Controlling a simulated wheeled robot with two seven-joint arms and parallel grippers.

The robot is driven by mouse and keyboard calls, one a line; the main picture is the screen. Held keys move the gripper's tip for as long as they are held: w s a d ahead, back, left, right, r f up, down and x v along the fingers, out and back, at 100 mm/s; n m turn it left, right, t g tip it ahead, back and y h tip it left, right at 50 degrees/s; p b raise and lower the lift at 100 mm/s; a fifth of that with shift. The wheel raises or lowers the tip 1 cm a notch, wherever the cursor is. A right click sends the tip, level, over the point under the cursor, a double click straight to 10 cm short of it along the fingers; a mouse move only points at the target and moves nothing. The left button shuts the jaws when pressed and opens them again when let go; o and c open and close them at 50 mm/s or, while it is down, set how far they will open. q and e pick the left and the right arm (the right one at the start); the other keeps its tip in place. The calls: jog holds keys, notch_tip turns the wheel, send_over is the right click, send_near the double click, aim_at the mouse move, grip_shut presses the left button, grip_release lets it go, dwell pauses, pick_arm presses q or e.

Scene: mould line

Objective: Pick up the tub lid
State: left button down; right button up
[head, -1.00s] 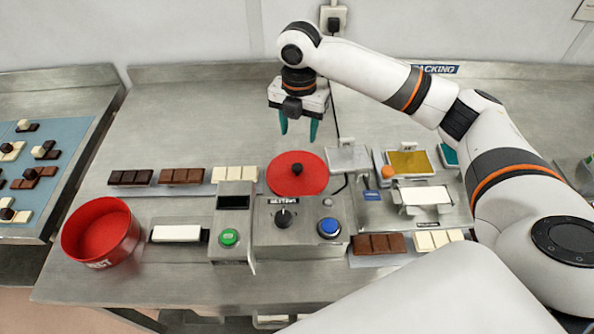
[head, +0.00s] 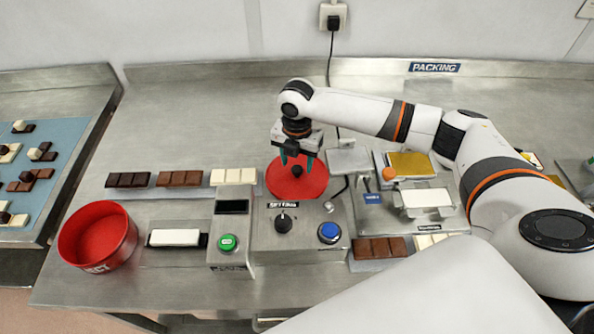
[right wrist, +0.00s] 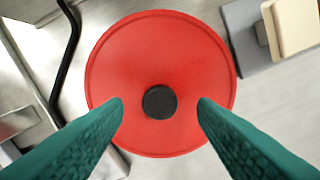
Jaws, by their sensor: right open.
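The tub lid (head: 288,184) is a round red disc with a black knob in the middle. It lies on the steel bench behind the setting box. In the right wrist view the lid (right wrist: 160,50) fills the middle, with its black knob (right wrist: 159,102) between the fingertips. My right gripper (head: 297,163) is open with teal fingers pointing down over the lid. In the right wrist view the gripper's fingertips (right wrist: 160,103) stand on either side of the knob, apart from it. My left gripper is not in view. The red tub (head: 97,236) stands open at the left.
The setting box (head: 284,230) with a dial and blue button stands in front of the lid. A box with a green button (head: 229,243) is beside it. Chocolate bars (head: 180,179) lie left of the lid. A scale plate (head: 347,162) and a black cable are close on the right.

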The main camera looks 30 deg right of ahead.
jog(key=shift+f, duration=1.05)
jog(key=c, duration=1)
jog(key=shift+r, duration=0.1)
